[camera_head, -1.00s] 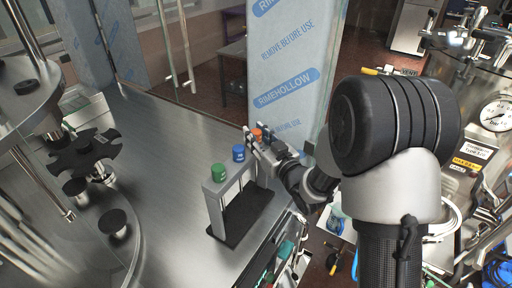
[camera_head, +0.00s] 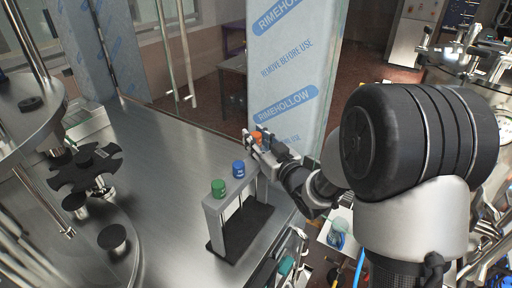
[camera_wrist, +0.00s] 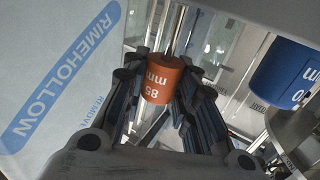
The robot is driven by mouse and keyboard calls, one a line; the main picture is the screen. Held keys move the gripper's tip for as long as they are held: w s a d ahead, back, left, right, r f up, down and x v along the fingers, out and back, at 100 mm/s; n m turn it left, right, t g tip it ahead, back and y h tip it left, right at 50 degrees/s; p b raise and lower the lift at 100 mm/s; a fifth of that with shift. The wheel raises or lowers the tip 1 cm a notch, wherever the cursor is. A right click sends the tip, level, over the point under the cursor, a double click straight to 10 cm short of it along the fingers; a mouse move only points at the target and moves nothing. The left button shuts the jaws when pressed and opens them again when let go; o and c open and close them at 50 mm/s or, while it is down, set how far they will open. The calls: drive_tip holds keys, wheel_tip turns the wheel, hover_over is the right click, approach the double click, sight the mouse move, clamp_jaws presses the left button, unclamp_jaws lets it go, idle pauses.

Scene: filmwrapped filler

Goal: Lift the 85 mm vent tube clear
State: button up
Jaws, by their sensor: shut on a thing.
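The 85 mm vent tube (camera_wrist: 165,80) shows as an orange cap marked "85 mm", upside down in the wrist view. My gripper (camera_wrist: 162,92) is shut on it, with a dark finger on each side. In the head view my gripper (camera_head: 258,142) holds the orange cap above the far end of a grey rack (camera_head: 214,222). The cap is higher than the rack's other two caps. The tube's lower end is hidden, so I cannot tell whether it is out of the rack. A blue-capped tube (camera_head: 238,169) and a green-capped tube (camera_head: 218,188) stand in the rack.
The blue cap (camera_wrist: 288,75) is close at right in the wrist view. A film-wrapped panel (camera_head: 285,75) stands right behind my gripper. A black star wheel (camera_head: 83,168) is at left. The steel table (camera_head: 155,165) is clear between the wheel and the rack.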

wheel_tip(320, 180, up, 24)
drive_tip(key=p, duration=0.4)
drive_tip(key=shift+f+p, duration=0.25)
drive_tip(key=shift+p, duration=0.05)
drive_tip(key=shift+f, duration=0.1)
drive_tip(key=shift+f+b, duration=0.35)
drive_tip(key=shift+f, duration=0.05)
drive_tip(key=shift+f+b, duration=0.35)
drive_tip(key=shift+f, duration=0.05)
